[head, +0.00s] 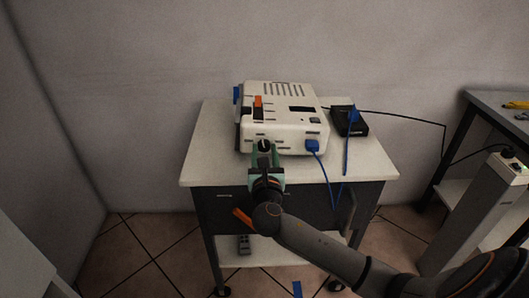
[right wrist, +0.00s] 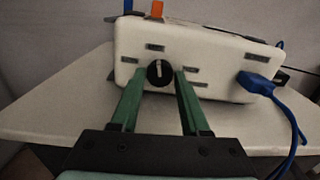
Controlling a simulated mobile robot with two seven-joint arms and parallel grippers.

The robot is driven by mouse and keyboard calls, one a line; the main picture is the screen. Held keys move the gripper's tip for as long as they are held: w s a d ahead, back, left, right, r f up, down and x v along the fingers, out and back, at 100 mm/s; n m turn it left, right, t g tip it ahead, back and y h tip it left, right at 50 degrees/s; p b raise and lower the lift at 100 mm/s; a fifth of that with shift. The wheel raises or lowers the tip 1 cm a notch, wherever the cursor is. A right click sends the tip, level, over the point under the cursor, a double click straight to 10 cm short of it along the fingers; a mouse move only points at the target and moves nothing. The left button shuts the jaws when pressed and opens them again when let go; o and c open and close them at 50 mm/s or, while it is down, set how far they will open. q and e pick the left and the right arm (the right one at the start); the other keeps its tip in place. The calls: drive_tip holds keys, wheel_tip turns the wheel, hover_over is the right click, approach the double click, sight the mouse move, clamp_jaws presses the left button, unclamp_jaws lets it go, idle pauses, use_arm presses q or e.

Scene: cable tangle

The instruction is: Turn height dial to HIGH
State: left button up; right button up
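The height dial (right wrist: 160,73) is a round black knob with a light pointer, on the front face of a white box-shaped device (right wrist: 215,60). Its pointer stands about upright in the right wrist view. The small grey labels around it are too small to read. In the head view the device (head: 285,110) sits on the cart, and the dial (head: 264,144) shows just beyond my gripper. My right gripper (right wrist: 159,78) has its two green fingers apart, one on each side of the dial, with small gaps. It also shows in the head view (head: 264,154). My left gripper is not in view.
A blue plug (head: 312,146) with a blue cable sits at the device's right front. A black box (head: 349,121) stands right of it on the cart top (head: 210,160). A dark cable runs to a pale post (head: 480,210). The cart top's left side is clear.

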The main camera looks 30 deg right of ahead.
clamp_jaws()
